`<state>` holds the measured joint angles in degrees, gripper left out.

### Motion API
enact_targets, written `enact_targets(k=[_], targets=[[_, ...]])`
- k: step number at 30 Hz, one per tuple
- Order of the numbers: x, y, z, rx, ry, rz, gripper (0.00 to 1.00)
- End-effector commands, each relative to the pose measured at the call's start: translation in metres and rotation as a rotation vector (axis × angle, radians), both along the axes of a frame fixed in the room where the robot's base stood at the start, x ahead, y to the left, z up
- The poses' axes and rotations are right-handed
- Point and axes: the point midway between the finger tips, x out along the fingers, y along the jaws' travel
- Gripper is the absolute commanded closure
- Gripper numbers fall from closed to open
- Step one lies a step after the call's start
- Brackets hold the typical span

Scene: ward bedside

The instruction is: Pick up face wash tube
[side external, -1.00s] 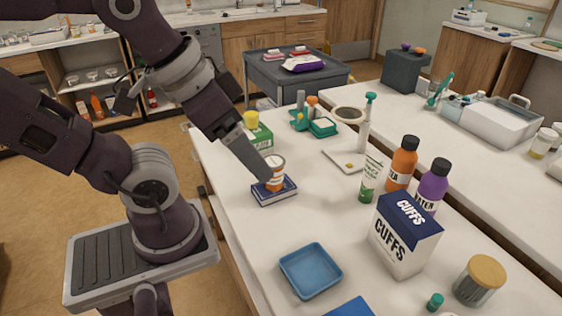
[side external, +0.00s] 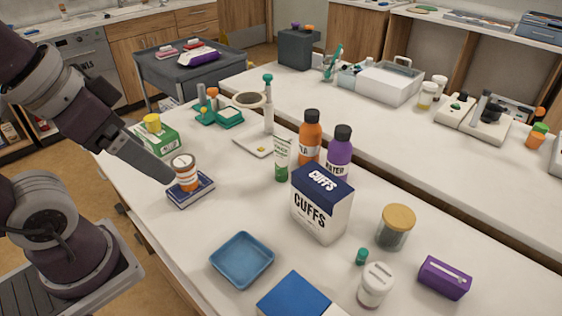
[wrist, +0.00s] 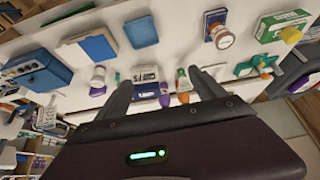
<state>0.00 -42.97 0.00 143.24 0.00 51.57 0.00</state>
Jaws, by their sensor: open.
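The face wash tube (side external: 282,158) is white with green print and a green cap. It stands upright on the white counter, left of the orange bottle (side external: 310,138) and behind the cuffs box (side external: 321,203). In the wrist view a small pale and green shape that looks like the tube (wrist: 182,74) shows between the fingers, in front of the bottles. My gripper (wrist: 160,80) is open and empty. In the side view its end is near the orange-and-white jar (side external: 186,172), left of the tube and apart from it. Whether it touches the jar is unclear.
The jar stands on a dark blue book (side external: 190,192). A purple bottle (side external: 340,152) stands right of the orange one. A blue tray (side external: 242,260), glass jar (side external: 395,230) and green box (side external: 155,137) are also on the counter. Bare counter lies between book and tube.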

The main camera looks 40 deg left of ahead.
Motion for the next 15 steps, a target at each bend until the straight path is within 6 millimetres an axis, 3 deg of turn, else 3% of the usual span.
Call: enact_targets(k=[8, 10, 13, 15], targets=[[0.001, 0.0, 0.001, 0.0, 0.002, 0.0, 0.18], [0.014, 0.001, 0.009, -0.003, 0.02, 0.004, 0.18], [0.06, 0.005, 0.029, -0.014, 0.086, 0.019, 0.18], [0.109, 0.011, 0.037, -0.021, 0.147, 0.033, 0.18]])
